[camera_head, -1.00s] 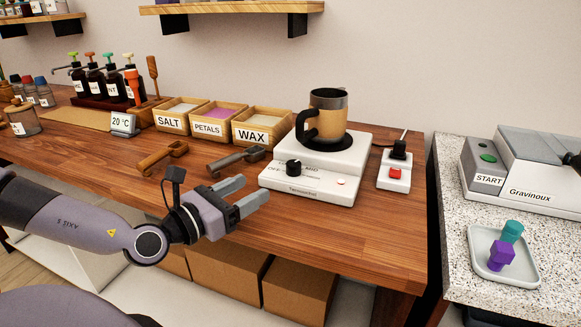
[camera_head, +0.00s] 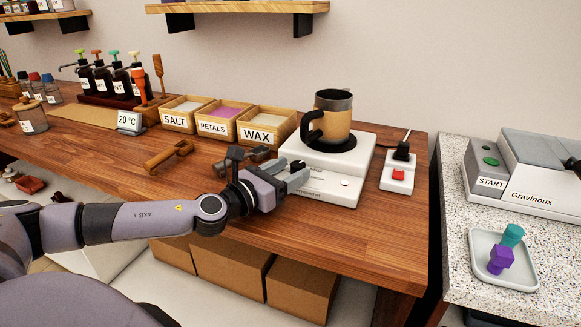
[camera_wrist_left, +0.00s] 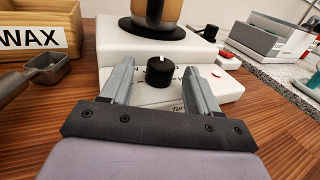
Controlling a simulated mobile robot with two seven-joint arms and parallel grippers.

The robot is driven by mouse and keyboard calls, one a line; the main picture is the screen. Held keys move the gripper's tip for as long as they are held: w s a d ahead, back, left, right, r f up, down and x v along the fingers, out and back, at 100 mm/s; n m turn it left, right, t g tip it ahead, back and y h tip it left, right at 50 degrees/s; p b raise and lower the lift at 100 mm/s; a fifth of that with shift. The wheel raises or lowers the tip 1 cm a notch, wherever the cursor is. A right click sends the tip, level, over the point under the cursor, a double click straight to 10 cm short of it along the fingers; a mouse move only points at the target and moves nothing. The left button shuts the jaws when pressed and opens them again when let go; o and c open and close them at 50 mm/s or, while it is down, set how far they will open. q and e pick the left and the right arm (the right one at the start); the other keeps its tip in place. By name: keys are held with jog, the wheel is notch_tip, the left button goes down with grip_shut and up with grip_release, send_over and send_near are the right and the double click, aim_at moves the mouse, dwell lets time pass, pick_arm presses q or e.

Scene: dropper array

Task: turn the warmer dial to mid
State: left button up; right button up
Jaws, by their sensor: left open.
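The white warmer (camera_head: 345,188) stands on the wooden bench with a mug (camera_head: 331,115) on its dark round plate. Its black dial (camera_wrist_left: 160,71) sits on the front panel; in the head view the dial is largely hidden by my gripper. My left gripper (camera_head: 296,175) is open at the warmer's front. In the left wrist view the dial is ahead of and between the two fingers (camera_wrist_left: 162,84), with a gap on each side and no contact visible. A white mark shows at the dial's edge. The printed dial labels are mostly hidden. My right gripper is in neither view.
A dark scoop (camera_wrist_left: 48,67) lies left of the warmer, close to my gripper. Boxes of salt, petals and wax (camera_head: 266,125) stand behind it. A power switch with a red button (camera_head: 398,175) is to the right. The bench front right is clear.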

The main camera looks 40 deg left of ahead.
pick_arm(q)
jog(key=shift+w+d, duration=0.1)
jog(key=shift+w, duration=0.35)
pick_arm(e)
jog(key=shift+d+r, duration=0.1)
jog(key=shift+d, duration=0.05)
pick_arm(q)
jog(key=c, duration=1)
jog(key=shift+f+m+h+b, duration=0.25)
jog(key=shift+m+h+b, duration=0.25)
jog(key=shift+b, duration=0.7)
jog(key=shift+c, duration=0.2)
jog(key=shift+a+h+b, duration=0.2)
jog(key=shift+h+b, duration=0.2)
jog(key=shift+r+m+h+b, duration=0.15)
jog(key=shift+m+h+b, duration=0.15)
jog(key=shift+b, duration=0.1)
jog(key=shift+r, duration=0.1)
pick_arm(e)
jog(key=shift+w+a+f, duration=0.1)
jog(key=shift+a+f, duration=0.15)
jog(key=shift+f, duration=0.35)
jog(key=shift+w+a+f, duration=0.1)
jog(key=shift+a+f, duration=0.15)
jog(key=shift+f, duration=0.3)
